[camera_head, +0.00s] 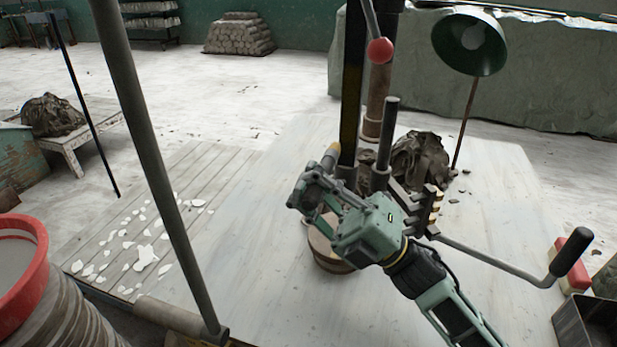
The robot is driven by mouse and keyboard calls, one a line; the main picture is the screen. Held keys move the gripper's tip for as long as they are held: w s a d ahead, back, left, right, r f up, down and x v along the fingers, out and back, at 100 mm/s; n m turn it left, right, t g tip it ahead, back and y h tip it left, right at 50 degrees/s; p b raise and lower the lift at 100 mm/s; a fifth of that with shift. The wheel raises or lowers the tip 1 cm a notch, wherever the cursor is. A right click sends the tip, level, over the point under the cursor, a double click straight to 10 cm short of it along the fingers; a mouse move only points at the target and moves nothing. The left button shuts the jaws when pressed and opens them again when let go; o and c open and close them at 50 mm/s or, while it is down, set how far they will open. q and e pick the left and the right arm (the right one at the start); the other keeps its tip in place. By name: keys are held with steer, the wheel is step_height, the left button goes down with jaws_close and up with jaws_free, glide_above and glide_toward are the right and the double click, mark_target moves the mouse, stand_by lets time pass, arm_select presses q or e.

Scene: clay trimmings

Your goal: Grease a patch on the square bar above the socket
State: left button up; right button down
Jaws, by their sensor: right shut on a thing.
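The square bar (352,75) stands upright, dark with a yellowish edge, right of the picture's middle. Its lower end meets a dark socket (347,174) on the machine, partly hidden by my gripper. My right gripper (318,186) reaches in from the lower right. It is shut on a small stick with a tan end (331,156), which points up close to the bar's left side just above the socket. I cannot tell whether the tan end touches the bar. Any grease on the bar is too small to make out. My left gripper is not in view.
A crank with a black handle (572,252) sticks out right. A red-knobbed lever (380,51) hangs above. A green lamp (468,45) and a dark clay heap (420,158) stand behind. White scraps (145,258) lie left, near a red-rimmed bucket (40,240).

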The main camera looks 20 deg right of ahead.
steer(key=s+a, duration=0.3)
steer(key=s, duration=0.2)
steer(key=shift+a+p, duration=0.2)
steer(key=shift+p, duration=0.15)
steer(key=shift+s+a, duration=0.45)
steer(key=shift+s, duration=0.15)
steer(key=shift+s+a, duration=0.4)
steer(key=shift+s, duration=0.2)
stand_by(0.5)
